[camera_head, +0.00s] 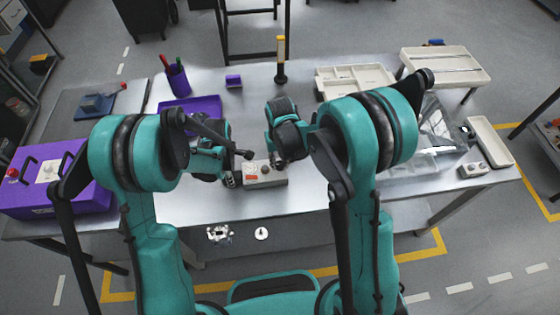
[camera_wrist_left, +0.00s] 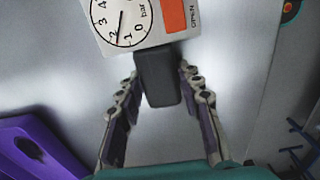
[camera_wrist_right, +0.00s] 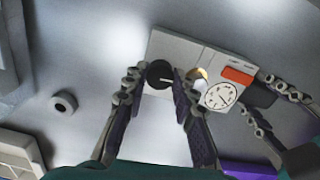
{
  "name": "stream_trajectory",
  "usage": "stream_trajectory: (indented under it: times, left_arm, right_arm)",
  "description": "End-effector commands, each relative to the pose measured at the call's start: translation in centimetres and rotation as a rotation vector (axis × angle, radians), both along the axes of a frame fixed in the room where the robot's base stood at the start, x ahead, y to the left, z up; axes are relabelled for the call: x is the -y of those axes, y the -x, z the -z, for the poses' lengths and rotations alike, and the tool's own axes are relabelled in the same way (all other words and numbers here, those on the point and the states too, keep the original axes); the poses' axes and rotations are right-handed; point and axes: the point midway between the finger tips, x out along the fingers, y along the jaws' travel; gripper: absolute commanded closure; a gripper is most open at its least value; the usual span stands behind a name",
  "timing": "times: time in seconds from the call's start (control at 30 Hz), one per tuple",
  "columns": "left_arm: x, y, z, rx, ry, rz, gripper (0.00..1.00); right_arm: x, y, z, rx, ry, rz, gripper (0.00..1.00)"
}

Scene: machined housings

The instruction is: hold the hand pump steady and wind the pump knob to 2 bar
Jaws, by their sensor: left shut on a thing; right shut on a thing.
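The hand pump (camera_head: 265,173) is a pale grey block with an orange label, lying on the bench between my arms. Its dial (camera_wrist_left: 122,15) shows in the left wrist view, with the needle at about the 2 mark. My left gripper (camera_wrist_left: 160,72) is shut on the pump's dark handle (camera_wrist_left: 159,80). My right gripper (camera_wrist_right: 156,78) is shut on the round black pump knob (camera_wrist_right: 158,72), which has a white mark. In the head view my right gripper partly hides the knob end.
A purple tray (camera_head: 190,108), a purple pen cup (camera_head: 179,79) and a yellow-and-black upright tool (camera_head: 281,60) stand behind. Cream trays (camera_head: 357,78) are at the back right, and a purple case (camera_head: 62,190) is at left. The bench front is mostly clear.

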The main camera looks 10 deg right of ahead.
Motion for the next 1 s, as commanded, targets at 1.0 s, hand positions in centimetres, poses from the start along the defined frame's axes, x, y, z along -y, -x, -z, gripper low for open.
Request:
stream_trajectory:
  times: [1.0]
  left_arm:
    - [0.01,0.02,0.01,-0.001,0.0,0.0,1.0]
  right_arm:
    - [0.0,0.0,-0.01,0.0,0.0,0.239,1.0]
